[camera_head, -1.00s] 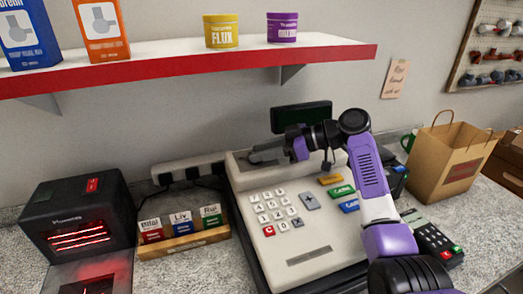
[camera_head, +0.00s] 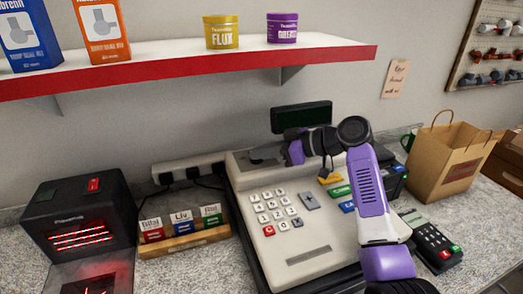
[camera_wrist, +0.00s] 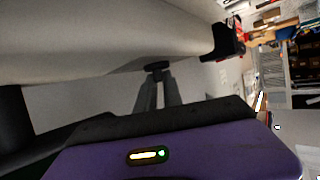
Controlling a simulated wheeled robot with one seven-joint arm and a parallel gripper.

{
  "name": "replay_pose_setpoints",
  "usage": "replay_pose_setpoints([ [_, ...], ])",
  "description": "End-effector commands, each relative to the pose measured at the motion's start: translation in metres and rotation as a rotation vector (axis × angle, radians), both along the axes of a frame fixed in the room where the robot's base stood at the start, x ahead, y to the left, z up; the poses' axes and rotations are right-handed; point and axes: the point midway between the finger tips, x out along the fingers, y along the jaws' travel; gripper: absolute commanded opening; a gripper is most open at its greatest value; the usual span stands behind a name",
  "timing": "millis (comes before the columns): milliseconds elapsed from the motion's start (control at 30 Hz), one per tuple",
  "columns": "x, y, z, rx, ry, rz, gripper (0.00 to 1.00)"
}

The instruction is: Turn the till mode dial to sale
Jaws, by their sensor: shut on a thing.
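The beige till (camera_head: 310,262) stands on the counter with its keypad and dark display (camera_head: 302,116). My gripper (camera_head: 258,155) reaches in from the right to the upper left of the till's sloped face. In the wrist view its two fingers (camera_wrist: 157,78) converge on a small dark dial (camera_wrist: 157,65) against the pale till surface, and they are shut on it. The dial's marks and pointer cannot be read. In the head view the dial is hidden by the fingers.
A card box (camera_head: 185,242) and a black device with red glowing lines (camera_head: 78,220) stand left of the till. A card terminal (camera_head: 432,240) and paper bag (camera_head: 450,165) stand right. A red-edged shelf (camera_head: 200,72) hangs above.

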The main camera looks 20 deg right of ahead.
Motion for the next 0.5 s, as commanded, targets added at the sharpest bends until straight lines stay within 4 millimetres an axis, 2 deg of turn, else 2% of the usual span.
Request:
replay_pose_setpoints([
  [500,-0.0065,0.0079,0.0017,-0.002,0.004,-0.472,0.0],
])
